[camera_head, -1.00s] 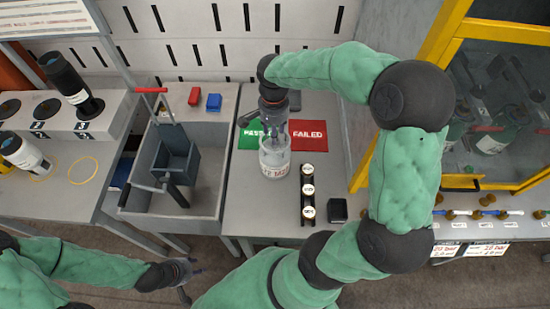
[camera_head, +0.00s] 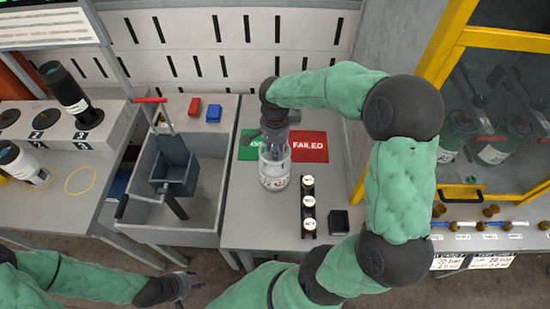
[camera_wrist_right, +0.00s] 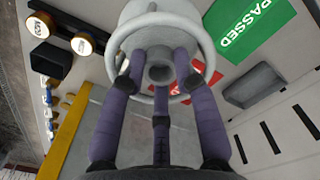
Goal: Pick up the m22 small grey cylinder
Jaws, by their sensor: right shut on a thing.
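The small grey cylinder (camera_head: 275,179) is upright at the grey table in the middle of the head view, just in front of the green and red mats. It has a pale body with reddish label text too small to read. My right gripper (camera_head: 274,148) comes down from above and is shut on its top. In the right wrist view, the purple fingers (camera_wrist_right: 160,75) reach inside the ring collar of the cylinder (camera_wrist_right: 150,20), around its valve. I cannot tell whether its base touches the table. My left gripper (camera_head: 183,287) is low at the left, away from the table; its jaws are unclear.
A black rack with several labelled caps (camera_head: 308,201) stands close right of the cylinder, with a small black box (camera_head: 338,222) beside it. The red FAILED mat (camera_head: 309,146) lies behind. A grey sink (camera_head: 205,200) is left; a yellow-framed cabinet (camera_head: 449,50) is right.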

